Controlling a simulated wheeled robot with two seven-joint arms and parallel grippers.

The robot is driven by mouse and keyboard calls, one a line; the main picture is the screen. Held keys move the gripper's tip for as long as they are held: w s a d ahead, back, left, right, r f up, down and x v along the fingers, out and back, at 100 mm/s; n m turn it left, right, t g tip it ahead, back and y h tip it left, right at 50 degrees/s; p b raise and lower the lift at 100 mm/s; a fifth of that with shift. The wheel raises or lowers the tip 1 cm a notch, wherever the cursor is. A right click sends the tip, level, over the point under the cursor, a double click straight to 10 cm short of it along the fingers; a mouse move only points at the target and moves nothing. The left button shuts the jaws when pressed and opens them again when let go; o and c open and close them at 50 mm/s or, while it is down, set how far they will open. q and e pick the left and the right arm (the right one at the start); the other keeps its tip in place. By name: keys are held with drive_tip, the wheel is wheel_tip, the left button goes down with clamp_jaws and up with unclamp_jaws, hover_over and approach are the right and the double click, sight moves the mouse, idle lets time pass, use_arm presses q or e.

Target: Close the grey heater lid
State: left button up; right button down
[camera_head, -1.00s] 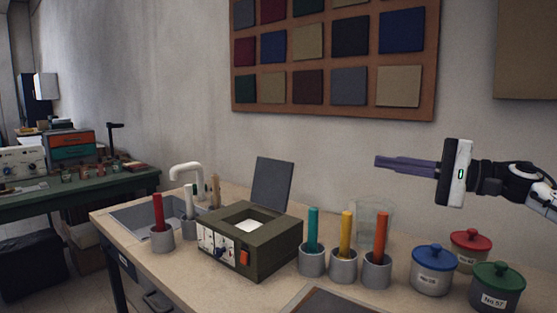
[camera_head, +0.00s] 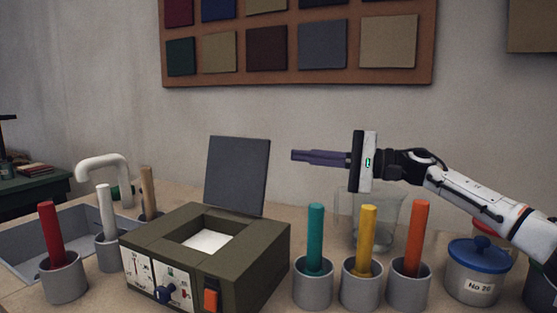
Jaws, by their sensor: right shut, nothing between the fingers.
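The grey heater lid (camera_head: 237,174) stands open, nearly upright, at the back edge of the olive-green heater box (camera_head: 252,262). The box's square opening shows a white inside. Its front has dials, a dark blue knob and an orange switch. My right gripper (camera_head: 294,155) comes in from the right, its purple fingers shut and empty, pointing left. It is to the right of the lid, level with its upper part, with a gap between them in the picture. My left gripper is not in view.
Grey cups with teal (camera_head: 316,238), yellow (camera_head: 365,237) and orange (camera_head: 415,238) sticks stand right of the heater. A glass beaker (camera_head: 372,232) stands behind them. A blue-lidded jar (camera_head: 479,272) is farther right. Cups with red (camera_head: 50,236) and white (camera_head: 104,214) sticks and a sink are left.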

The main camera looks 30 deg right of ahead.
sight(266, 152)
drive_tip(key=p+x, duration=0.1)
drive_tip(key=x, duration=0.8)
drive_tip(key=shift+w+a+r+p, duration=0.1)
drive_tip(key=shift+a+p, duration=0.05)
drive_tip(key=shift+p, duration=0.25)
